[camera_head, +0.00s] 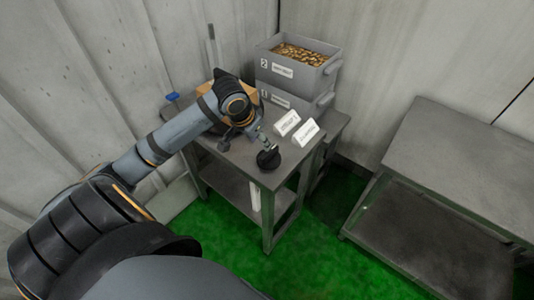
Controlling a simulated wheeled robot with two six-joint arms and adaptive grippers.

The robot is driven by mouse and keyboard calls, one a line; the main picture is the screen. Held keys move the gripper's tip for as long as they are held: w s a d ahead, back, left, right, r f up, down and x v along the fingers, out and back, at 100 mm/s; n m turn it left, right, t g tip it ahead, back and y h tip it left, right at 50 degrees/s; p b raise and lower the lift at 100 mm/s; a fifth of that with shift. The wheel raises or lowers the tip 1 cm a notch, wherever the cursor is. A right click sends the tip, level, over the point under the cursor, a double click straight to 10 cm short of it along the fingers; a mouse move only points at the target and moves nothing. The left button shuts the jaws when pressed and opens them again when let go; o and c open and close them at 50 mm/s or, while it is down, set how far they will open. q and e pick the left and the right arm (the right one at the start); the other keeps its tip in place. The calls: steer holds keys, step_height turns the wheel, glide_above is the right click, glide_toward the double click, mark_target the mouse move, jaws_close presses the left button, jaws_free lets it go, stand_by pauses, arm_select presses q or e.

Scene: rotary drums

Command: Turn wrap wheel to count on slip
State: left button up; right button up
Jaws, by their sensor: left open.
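My left arm reaches in from the left over a small grey table (240,168). Its gripper (238,134) is small in view, partly hidden by my wrist, just above the tabletop; it is open, with nothing seen held. A round black piece (268,160) with a short pale stem sits at the table's front right, close to the gripper; I cannot tell whether they touch. Two white cards, one (287,123) and another (306,132), stand on the right side with unreadable print. The wrap wheel cannot be made out for certain. My right gripper is not in view.
An orange-brown box (213,88) is partly behind my wrist. A larger grey table (460,165) stands at right. Green floor (325,250) lies open between.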

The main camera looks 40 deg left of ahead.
mark_target(267, 153)
arm_select(q)
steer(key=b+x, duration=0.1)
steer(key=x, duration=0.9)
steer(key=shift+d+f, duration=0.1)
steer(key=shift+f, duration=0.15)
jaws_close()
